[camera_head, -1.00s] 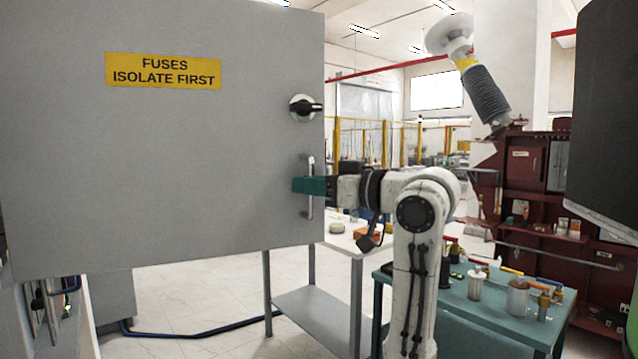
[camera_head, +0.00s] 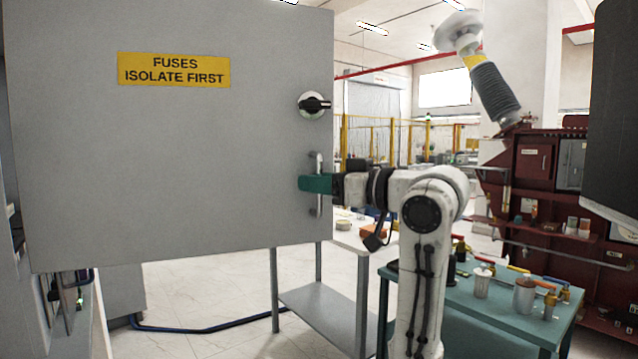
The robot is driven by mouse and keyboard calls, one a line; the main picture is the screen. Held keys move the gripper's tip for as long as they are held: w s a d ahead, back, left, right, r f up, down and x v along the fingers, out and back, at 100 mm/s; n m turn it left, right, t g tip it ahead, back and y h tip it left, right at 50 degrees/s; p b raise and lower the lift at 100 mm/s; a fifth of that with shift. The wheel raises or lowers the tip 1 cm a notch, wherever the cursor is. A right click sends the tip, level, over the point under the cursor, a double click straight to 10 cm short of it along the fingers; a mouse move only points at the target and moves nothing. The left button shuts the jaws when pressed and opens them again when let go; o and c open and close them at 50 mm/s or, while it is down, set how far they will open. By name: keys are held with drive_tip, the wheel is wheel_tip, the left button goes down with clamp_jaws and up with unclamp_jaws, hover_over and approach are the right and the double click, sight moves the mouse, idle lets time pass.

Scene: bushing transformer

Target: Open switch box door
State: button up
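The switch box door (camera_head: 170,165) is a large grey panel with a yellow label (camera_head: 174,70) reading "FUSES ISOLATE FIRST". It stands swung out, with a gap showing at its left edge. A black rotary knob (camera_head: 314,104) sits at its upper right. Below it is a vertical metal handle (camera_head: 318,207). My gripper (camera_head: 316,184), with teal fingers, is at the handle's middle and appears closed around it. The fingertips partly hide the handle's centre.
A grey metal stand (camera_head: 322,312) is below and behind the door. A teal table (camera_head: 470,308) with jars and small tools stands at the right. A dark red transformer (camera_head: 532,165) with a tilted bushing (camera_head: 492,90) is behind it. A blue hose (camera_head: 205,328) lies on the floor.

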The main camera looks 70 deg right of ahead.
drive_tip(key=s+a+b, duration=0.2)
drive_tip(key=s+b, duration=0.1)
drive_tip(key=s, duration=0.7)
drive_tip(key=shift+s, duration=0.3)
